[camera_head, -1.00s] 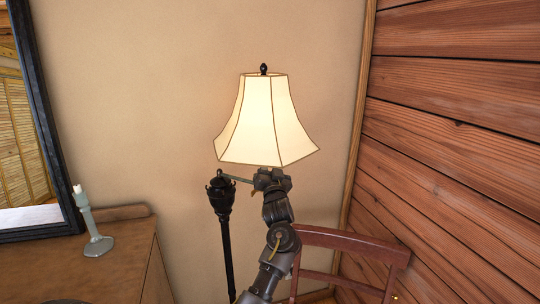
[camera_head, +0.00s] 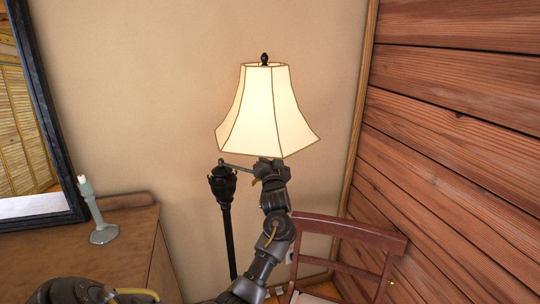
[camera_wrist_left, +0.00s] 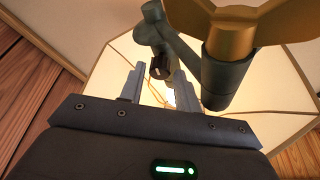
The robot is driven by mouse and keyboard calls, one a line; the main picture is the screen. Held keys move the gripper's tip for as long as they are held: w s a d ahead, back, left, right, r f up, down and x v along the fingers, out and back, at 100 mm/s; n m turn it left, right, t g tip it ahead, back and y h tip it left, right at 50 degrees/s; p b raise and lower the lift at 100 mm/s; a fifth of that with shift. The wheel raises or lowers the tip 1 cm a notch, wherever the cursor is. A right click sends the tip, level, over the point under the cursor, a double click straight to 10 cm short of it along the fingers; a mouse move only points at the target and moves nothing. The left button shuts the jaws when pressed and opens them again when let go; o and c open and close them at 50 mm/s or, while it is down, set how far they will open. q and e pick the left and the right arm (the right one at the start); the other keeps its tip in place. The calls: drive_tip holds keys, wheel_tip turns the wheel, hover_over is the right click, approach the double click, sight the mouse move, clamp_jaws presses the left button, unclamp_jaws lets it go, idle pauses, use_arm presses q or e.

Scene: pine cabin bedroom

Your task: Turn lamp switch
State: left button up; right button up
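The floor lamp has a lit cream shade (camera_head: 266,112) and a dark pole (camera_head: 228,235) with an arm reaching right under the shade. My left gripper (camera_head: 268,168) is just below the shade in the head view, where its fingertips are hard to make out. In the left wrist view, the two grey fingers of the left gripper (camera_wrist_left: 160,88) are apart under the shade. A small dark lamp switch (camera_wrist_left: 160,66) shows between and just beyond the fingertips; I cannot tell whether they touch it. My right gripper is in neither view.
A wooden dresser (camera_head: 120,245) with a candle holder (camera_head: 101,225) and a dark-framed mirror (camera_head: 45,130) stands at left. A reddish wooden chair (camera_head: 350,235) is at right, close to my arm. The plank wall (camera_head: 460,130) bounds the right side.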

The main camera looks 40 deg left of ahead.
use_arm(q)
drive_tip(key=b+v, duration=0.3)
drive_tip(key=v, duration=0.8)
drive_tip(key=shift+w+r, duration=0.1)
idle(0.4)
